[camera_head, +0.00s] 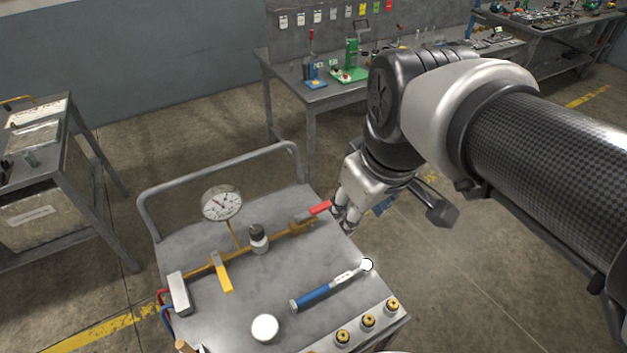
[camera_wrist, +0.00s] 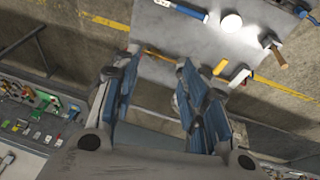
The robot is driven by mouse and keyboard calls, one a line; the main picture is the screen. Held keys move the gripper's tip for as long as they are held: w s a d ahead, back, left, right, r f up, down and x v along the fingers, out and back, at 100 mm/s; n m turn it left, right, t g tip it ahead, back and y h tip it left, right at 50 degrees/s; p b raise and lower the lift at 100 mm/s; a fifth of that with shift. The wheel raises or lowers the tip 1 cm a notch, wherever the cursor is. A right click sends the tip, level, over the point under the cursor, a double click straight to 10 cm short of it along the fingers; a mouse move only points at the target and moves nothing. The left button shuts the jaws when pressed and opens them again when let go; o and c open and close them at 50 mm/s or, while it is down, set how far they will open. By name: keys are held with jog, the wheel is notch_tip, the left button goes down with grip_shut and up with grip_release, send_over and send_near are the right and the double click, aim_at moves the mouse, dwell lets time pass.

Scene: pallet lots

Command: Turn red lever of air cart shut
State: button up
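The air cart (camera_head: 200,322) is a grey-topped trolley with a brass pipe (camera_head: 279,235) across its top. The red lever (camera_head: 320,207) is at the pipe's right end and points roughly along the pipe, toward my gripper. My gripper (camera_head: 340,214) is at the lever's free end, near the cart's right edge; whether they touch I cannot tell. In the wrist view, my gripper's two fingers (camera_wrist: 157,60) stand apart with a gap between them. I cannot make out the red lever there. A yellow lever (camera_head: 222,274) lies across the pipe and also shows in the wrist view (camera_wrist: 238,78).
A pressure gauge (camera_head: 222,203) and a black-capped fitting (camera_head: 259,238) rise from the pipe. A blue-handled wrench (camera_head: 319,293), a white round item (camera_head: 265,328) and several brass fittings (camera_head: 368,321) are at the front. A tube handrail (camera_head: 222,167) borders the back. A workbench (camera_head: 311,96) stands behind.

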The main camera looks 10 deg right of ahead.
jog(key=w+n+g, duration=0.1)
jog(key=w+n, duration=0.4)
jog(key=w, duration=0.7)
jog(key=n+g+p, duration=0.3)
jog(key=n, duration=0.9)
send_over(322, 205)
notch_tip(322, 205, down, 18)
jog(key=f, duration=0.1)
notch_tip(322, 205, down, 17)
jog(key=b, duration=0.4)
grip_shut()
